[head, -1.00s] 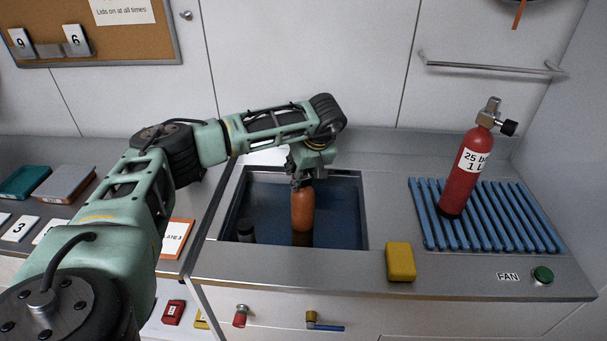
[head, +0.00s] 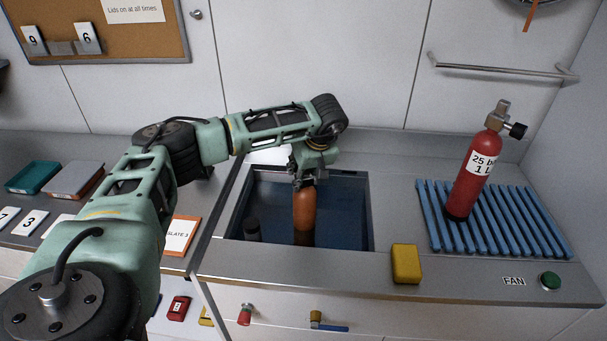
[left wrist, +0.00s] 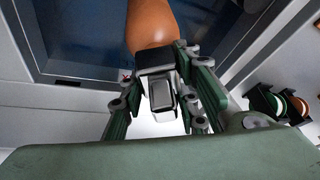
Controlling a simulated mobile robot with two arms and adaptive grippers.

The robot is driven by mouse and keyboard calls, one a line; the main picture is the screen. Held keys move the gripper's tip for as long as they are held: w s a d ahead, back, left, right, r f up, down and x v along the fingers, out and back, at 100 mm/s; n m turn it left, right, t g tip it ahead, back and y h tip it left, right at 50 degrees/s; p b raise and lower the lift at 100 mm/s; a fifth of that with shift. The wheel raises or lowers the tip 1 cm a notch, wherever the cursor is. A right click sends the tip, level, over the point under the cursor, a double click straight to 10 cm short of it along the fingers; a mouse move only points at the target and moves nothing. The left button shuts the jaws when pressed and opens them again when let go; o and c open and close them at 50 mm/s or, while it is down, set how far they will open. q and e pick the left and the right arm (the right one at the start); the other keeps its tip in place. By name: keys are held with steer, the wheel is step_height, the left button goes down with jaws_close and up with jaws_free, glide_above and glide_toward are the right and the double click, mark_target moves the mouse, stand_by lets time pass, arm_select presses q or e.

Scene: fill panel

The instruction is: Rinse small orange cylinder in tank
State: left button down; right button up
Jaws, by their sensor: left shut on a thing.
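The small orange cylinder (head: 304,212) hangs upright inside the sunken tank (head: 233,216), its lower end down in the dark blue interior. My left gripper (head: 306,180) is above it, shut on its top fitting. In the left wrist view the orange body (left wrist: 152,24) shows beyond the fingers, and the gripper (left wrist: 158,90) closes around a dark and silver valve piece. I cannot tell exactly how deep the cylinder's bottom sits. My right gripper is in neither view.
A red cylinder (head: 473,172) stands on a blue slatted rack (head: 510,222) to the right. A yellow block (head: 406,264) sits at the counter's front, near a green FAN button (head: 550,281). A dark cylindrical thing (head: 252,229) is in the tank's left corner.

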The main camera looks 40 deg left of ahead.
arm_select(q)
steer(key=shift+w+d+r, duration=0.25)
steer(key=shift+w+d, duration=0.5)
steer(key=shift+d, duration=0.3)
steer(key=shift+s+a, duration=0.35)
steer(key=shift+a, duration=0.2)
steer(key=shift+s+a, duration=0.3)
steer(key=shift+a, duration=0.2)
stand_by(0.6)
steer(key=shift+p, duration=0.3)
stand_by(0.5)
step_height(320, 180, up, 26)
steer(key=p, duration=1.8)
stand_by(0.5)
